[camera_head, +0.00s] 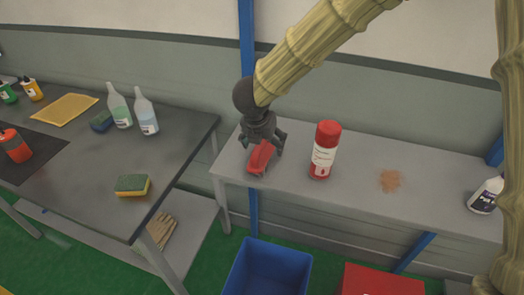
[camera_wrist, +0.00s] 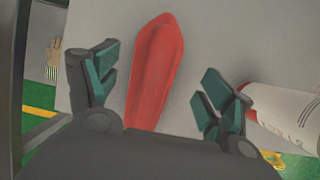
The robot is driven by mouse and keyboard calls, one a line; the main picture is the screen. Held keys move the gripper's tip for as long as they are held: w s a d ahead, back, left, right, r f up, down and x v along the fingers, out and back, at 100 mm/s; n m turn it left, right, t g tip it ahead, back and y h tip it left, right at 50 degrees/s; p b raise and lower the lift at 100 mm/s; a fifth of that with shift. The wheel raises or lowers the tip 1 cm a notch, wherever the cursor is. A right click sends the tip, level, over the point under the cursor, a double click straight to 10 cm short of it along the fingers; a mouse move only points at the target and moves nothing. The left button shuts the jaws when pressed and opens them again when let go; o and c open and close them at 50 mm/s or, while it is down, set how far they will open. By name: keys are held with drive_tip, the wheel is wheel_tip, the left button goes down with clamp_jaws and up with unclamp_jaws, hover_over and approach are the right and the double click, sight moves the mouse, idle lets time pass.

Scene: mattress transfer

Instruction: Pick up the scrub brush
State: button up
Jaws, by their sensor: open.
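The red scrub brush (camera_head: 260,157) lies on the light grey table (camera_head: 350,200) near its left end. My gripper (camera_head: 262,145) is directly over it, pointing down. In the wrist view the brush (camera_wrist: 156,75) shows as a long red shape between the two open fingers (camera_wrist: 155,85). A gap shows on each side, so neither finger appears to touch it. The brush's near end is hidden behind my gripper's body, and its bristles are not visible.
A red and white canister (camera_head: 324,150) stands close to the right of my gripper. A brown stain (camera_head: 390,181) and a spray bottle (camera_head: 486,194) are further right. A dark table (camera_head: 90,175) with a sponge (camera_head: 132,186) and bottles is left. A blue bin (camera_head: 268,270) stands below in front.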

drive_tip(key=x, duration=0.2)
drive_tip(key=p+x, duration=0.1)
drive_tip(key=x, duration=0.1)
drive_tip(key=shift+a, duration=0.3)
drive_tip(key=c, duration=1.2)
wheel_tip(320, 180, up, 18)
drive_tip(key=b, duration=0.2)
drive_tip(key=shift+b, duration=0.3)
drive_tip(key=o, duration=0.6)
drive_tip(key=c, duration=0.4)
drive_tip(key=shift+f, duration=0.1)
